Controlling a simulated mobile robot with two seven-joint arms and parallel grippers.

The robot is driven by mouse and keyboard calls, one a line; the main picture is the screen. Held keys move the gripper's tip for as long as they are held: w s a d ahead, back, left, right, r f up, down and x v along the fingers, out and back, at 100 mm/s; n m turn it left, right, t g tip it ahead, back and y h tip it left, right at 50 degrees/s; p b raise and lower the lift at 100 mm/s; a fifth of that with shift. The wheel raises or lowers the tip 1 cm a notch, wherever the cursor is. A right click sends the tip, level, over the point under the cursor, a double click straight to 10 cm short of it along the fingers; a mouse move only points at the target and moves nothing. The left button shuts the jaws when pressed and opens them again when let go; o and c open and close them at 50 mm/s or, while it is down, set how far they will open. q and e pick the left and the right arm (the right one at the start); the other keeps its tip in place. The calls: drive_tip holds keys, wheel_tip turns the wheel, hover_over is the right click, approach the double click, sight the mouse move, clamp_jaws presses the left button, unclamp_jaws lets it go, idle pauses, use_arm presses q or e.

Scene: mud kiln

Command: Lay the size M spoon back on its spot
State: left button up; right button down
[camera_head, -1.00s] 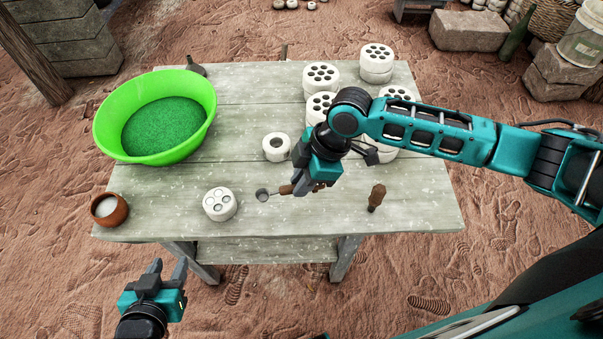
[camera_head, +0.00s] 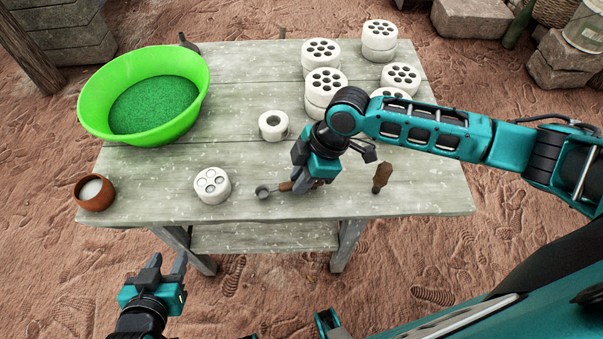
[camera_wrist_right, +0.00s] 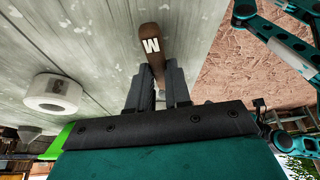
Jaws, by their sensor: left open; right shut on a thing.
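The spoon shows a small grey bowl (camera_head: 263,191) and a brown wooden handle (camera_head: 286,186) over the table's front half. My right gripper (camera_head: 303,184) is shut on the handle. In the right wrist view the handle (camera_wrist_right: 150,45) sticks out beyond the fingers (camera_wrist_right: 160,85), with a white letter that looks like an M turned upside down. I cannot tell whether the spoon touches the tabletop. My left gripper (camera_head: 167,262) is open and empty, in front of the table. No marked spot for the spoon can be made out.
On the table (camera_head: 240,80) are a green basin (camera_head: 85,110), a clay pot (camera_head: 95,194), a white holed block (camera_head: 212,186), a white ring (camera_head: 273,125) and several stacked holed blocks (camera_head: 325,88). Another brown handle (camera_head: 382,177) is right of my right gripper.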

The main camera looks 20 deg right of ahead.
drive_tip(key=shift+f, duration=0.2)
idle(0.5)
drive_tip(key=shift+c, duration=2.1)
unclamp_jaws()
drive_tip(key=shift+r+p, duration=2.15)
drive_tip(key=shift+p, duration=0.35)
drive_tip(key=shift+r+p, duration=0.35)
drive_tip(key=shift+r, duration=0.55)
drive_tip(key=shift+a, duration=0.1)
